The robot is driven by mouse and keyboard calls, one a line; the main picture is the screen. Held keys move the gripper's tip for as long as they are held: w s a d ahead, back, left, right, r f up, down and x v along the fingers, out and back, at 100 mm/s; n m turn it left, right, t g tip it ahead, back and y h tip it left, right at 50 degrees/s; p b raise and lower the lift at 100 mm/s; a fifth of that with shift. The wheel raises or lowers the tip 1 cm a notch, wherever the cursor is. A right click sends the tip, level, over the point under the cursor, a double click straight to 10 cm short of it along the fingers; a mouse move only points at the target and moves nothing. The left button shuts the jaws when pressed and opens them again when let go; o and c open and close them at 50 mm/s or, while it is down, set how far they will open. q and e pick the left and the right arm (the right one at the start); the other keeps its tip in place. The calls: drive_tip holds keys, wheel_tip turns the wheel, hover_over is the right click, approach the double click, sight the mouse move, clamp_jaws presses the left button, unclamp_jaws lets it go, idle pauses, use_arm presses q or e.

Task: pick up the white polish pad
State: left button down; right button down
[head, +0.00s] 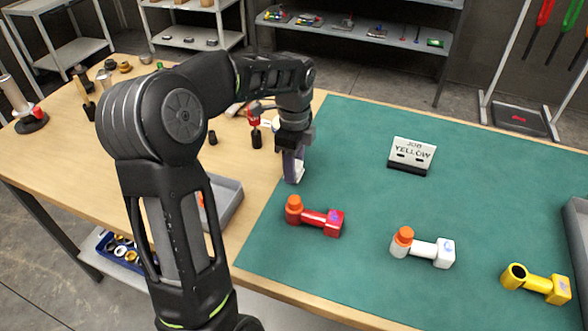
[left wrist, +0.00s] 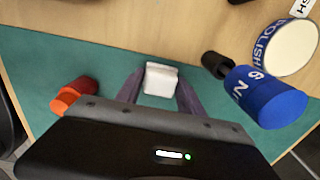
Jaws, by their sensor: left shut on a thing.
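The white polish pad (left wrist: 160,80) is a small white block between the two fingers of my left gripper (left wrist: 160,90) in the left wrist view. The fingers are shut on it. In the head view my left gripper (head: 293,170) points down at the left edge of the green mat, behind the red spray piece. The pad is mostly hidden by the fingers there, and I cannot tell whether it touches the surface. My right gripper is not in view.
Red (head: 318,218), white (head: 425,248) and yellow (head: 537,284) spray pieces lie on the green mat (head: 350,290). A "JOB YELLOW" sign (head: 411,155) stands behind. A grey tray (head: 228,205) is left.

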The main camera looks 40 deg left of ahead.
use_arm(q)
wheel_tip(320, 180, up, 10)
drive_tip(key=shift+r+p, duration=0.1)
drive_tip(key=shift+p, duration=0.3)
idle(0.6)
drive_tip(key=c, duration=1.3)
unclamp_jaws()
drive_tip(key=c, duration=0.6)
drive_tip(key=shift+c, duration=0.2)
